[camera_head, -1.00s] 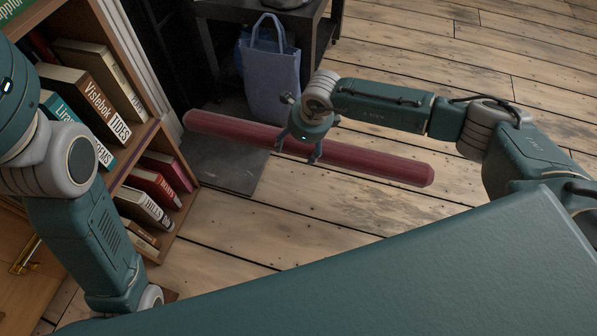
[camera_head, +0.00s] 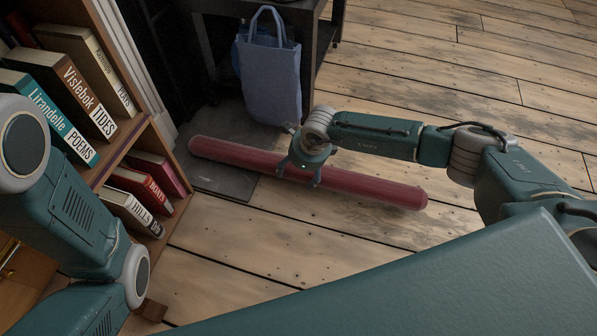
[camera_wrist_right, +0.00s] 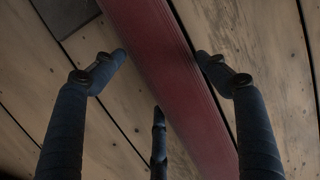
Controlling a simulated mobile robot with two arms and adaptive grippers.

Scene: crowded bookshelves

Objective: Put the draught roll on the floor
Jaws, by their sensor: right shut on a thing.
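The draught roll is a long dark red cylinder (camera_head: 372,187) lying roughly level across the middle of the head view, close to the floor. I cannot tell whether it touches the boards. My right gripper (camera_head: 298,176) is over the roll left of its middle, with its fingers shut around it. In the right wrist view the roll (camera_wrist_right: 165,65) runs diagonally between the fingers of the right gripper (camera_wrist_right: 160,56). My left arm shows at the left of the head view, but its gripper is out of view.
The wooden floor (camera_head: 430,110) is clear to the right and beyond the roll. A dark grey mat (camera_head: 225,182) lies under the roll's left end. A blue bag (camera_head: 270,80) stands behind by a dark table. A bookshelf (camera_head: 160,130) with several books is at the left.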

